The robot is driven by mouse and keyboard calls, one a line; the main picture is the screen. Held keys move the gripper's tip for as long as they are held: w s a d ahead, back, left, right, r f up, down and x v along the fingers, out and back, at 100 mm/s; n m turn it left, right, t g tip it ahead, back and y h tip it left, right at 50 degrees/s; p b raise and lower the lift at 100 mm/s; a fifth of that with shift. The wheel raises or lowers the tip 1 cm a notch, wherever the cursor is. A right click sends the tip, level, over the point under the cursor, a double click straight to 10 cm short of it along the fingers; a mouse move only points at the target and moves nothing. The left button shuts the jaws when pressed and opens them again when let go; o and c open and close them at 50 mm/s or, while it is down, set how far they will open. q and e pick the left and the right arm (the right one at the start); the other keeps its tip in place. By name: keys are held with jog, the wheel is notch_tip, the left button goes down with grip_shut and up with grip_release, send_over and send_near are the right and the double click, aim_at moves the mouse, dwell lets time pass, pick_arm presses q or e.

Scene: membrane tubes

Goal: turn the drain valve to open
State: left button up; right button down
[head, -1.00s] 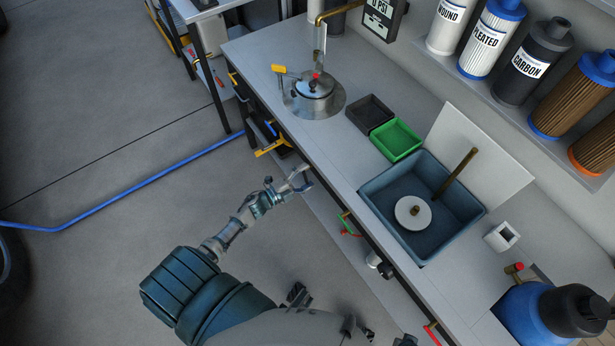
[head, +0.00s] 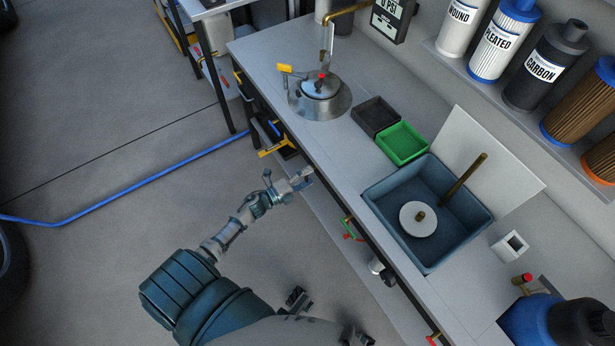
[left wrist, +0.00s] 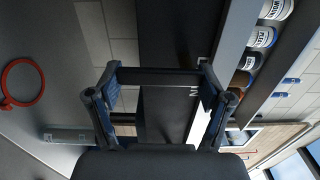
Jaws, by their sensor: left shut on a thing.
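My left gripper (head: 301,179) is in front of the workbench's long front edge, beside the open shelf side. Its fingers look drawn together in the head view. In the left wrist view, a dark bar (left wrist: 160,77) spans between the fingertips; I cannot tell what it belongs to. Possible valve handles are a yellow one (head: 284,68) on the steel pot (head: 319,97) and a red one (head: 524,278) by the blue tank; which is the drain valve I cannot tell.
A blue basin (head: 472,229) with a white disc (head: 418,219) sits in the bench (head: 362,178). A blue hose (head: 130,189) lies on the open floor at left.

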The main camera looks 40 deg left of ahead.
pick_arm(q)
jog(key=shift+s+d+f, duration=0.1)
jog(key=shift+s+f, duration=0.05)
jog(key=shift+f, duration=0.15)
jog(key=o, duration=1.1)
jog(key=shift+r, duration=0.1)
jog(key=v, duration=1.2)
